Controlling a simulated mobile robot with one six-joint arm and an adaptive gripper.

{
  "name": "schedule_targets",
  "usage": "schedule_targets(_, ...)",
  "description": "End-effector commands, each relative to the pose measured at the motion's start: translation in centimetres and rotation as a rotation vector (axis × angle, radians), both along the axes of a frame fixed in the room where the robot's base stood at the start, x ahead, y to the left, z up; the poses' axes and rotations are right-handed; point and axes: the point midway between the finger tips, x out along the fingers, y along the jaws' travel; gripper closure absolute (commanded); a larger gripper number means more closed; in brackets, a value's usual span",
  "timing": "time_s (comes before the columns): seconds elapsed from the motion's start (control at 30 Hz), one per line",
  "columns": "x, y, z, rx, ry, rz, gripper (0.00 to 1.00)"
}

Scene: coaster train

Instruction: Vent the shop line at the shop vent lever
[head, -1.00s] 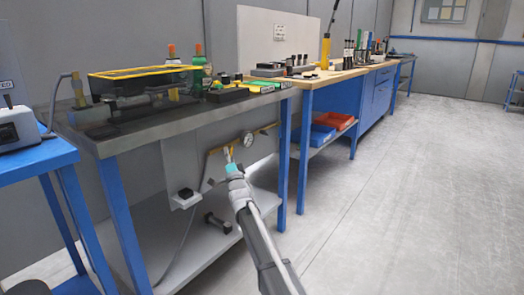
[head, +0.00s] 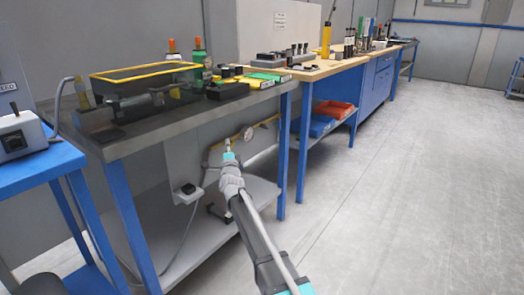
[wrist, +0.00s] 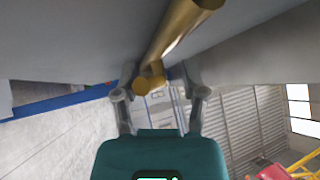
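My gripper (head: 228,146) is at this panel, just left of the gauge. In the wrist view the brass pipe (wrist: 178,32) runs down from the top, ending in a short, round-ended brass piece (wrist: 142,86) between my fingers. My gripper (wrist: 160,78) is open, its fingers spread on either side of the brass fitting. I cannot tell whether they touch it. I cannot make out the vent lever as a separate part.
The bench's lower shelf (head: 190,245) lies below my arm, and a blue bench leg (head: 284,155) stands to the right. A black switch box (head: 187,192) with a cable hangs at the left. The floor (head: 400,190) at the right is clear.

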Motion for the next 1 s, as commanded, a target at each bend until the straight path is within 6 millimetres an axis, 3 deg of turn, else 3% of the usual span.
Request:
schedule_targets(0.5, -0.1, 0.0, 0.7, 0.098, 0.125, 0.000, 0.47)
schedule_targets(1.0, -7.5, -0.8, -1.3, 0.095, 0.121, 0.001, 0.47)
